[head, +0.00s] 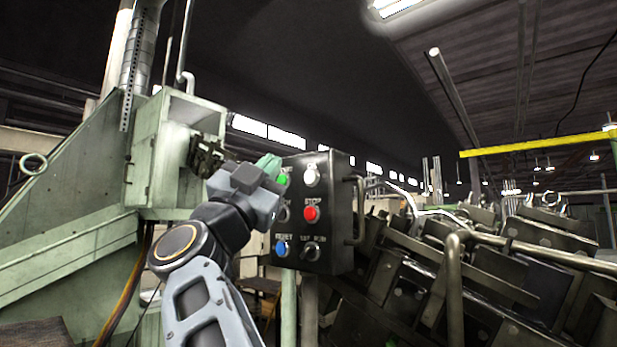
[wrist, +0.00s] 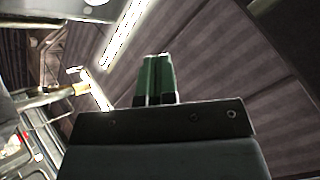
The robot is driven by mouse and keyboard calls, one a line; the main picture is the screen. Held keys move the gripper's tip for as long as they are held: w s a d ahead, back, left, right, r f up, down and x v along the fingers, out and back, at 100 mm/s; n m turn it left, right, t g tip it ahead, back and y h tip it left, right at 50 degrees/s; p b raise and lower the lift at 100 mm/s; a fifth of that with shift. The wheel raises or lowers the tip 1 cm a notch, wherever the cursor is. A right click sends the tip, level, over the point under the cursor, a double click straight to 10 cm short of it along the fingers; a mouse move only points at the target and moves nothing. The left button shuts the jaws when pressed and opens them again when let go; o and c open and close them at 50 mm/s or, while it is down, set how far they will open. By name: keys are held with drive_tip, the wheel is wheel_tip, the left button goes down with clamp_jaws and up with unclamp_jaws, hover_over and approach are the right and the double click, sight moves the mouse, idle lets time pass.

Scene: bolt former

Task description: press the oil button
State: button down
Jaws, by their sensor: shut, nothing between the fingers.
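A black control box (head: 340,215) stands upright on a post in the middle of the head view. Its face has a green button (head: 282,179), a white button (head: 311,176), a red button (head: 311,213) labelled STOP, a blue button (head: 281,248) labelled RESET, a dark control (head: 284,213) and a dark knob (head: 311,251). I cannot read which label says oil. My gripper (head: 268,164) is at the box's upper left, its green fingertips close to the green button; contact cannot be told. In the wrist view the green fingers (wrist: 157,79) are together and empty.
A pale green machine housing (head: 165,150) stands left of my arm. A bar handle (head: 358,210) is on the box's right side. Dark machine parts and metal rails (head: 455,270) fill the right. A yellow beam (head: 540,145) crosses the upper right.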

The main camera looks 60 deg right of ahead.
drive_tip(key=shift+s+d, duration=0.2)
drive_tip(key=shift+d, duration=3)
drive_tip(key=shift+d, duration=0.15)
drive_tip(key=shift+d, duration=0.3)
drive_tip(key=shift+d, duration=0.45)
idle(0.4)
drive_tip(key=shift+a, duration=0.85)
drive_tip(key=a, duration=0.5)
drive_tip(key=shift+w, duration=0.15)
